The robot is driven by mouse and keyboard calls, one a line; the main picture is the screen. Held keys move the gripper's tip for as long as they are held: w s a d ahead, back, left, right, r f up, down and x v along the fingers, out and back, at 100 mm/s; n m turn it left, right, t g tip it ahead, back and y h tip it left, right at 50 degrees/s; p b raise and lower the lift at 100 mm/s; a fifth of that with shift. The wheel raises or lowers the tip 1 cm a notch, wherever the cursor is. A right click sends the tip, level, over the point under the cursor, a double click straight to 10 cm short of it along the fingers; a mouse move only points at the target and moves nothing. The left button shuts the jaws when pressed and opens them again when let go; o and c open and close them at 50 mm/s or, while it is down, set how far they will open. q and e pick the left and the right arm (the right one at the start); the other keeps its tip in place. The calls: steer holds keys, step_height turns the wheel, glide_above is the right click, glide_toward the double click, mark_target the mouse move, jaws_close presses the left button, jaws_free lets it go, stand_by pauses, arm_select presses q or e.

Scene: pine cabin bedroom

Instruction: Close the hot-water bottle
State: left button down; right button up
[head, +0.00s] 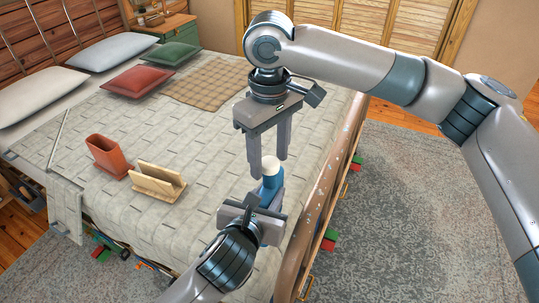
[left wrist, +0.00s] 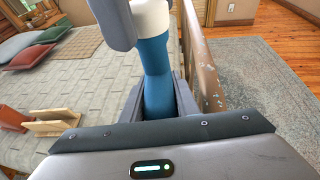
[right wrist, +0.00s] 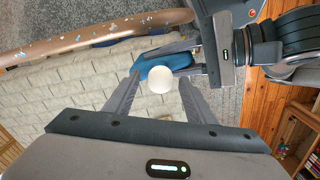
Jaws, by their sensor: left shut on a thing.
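The hot-water bottle is blue (head: 272,187), held upright near the bed's right edge, with a white top (head: 271,168). My left gripper (head: 255,214) is shut on its blue body; in the left wrist view the bottle (left wrist: 156,70) rises between the fingers. The white top also shows in the left wrist view (left wrist: 152,16). My right gripper (head: 269,166) is above, pointing down, its fingers apart. In the right wrist view the round white top (right wrist: 161,79) sits between the open fingertips, with a gap on each side. I cannot tell whether the top is a separate stopper.
The bed (head: 200,215) has a wooden rail (head: 322,195) along its right side, close to the bottle. A terracotta holder (head: 108,157) and a wooden stand (head: 157,183) rest on the blanket to the left. Pillows lie at the far left. Grey rug (head: 400,200) lies right.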

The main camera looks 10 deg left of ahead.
steer(key=shift+r, duration=0.1)
step_height(320, 180, up, 12)
stand_by(0.7)
stand_by(0.6)
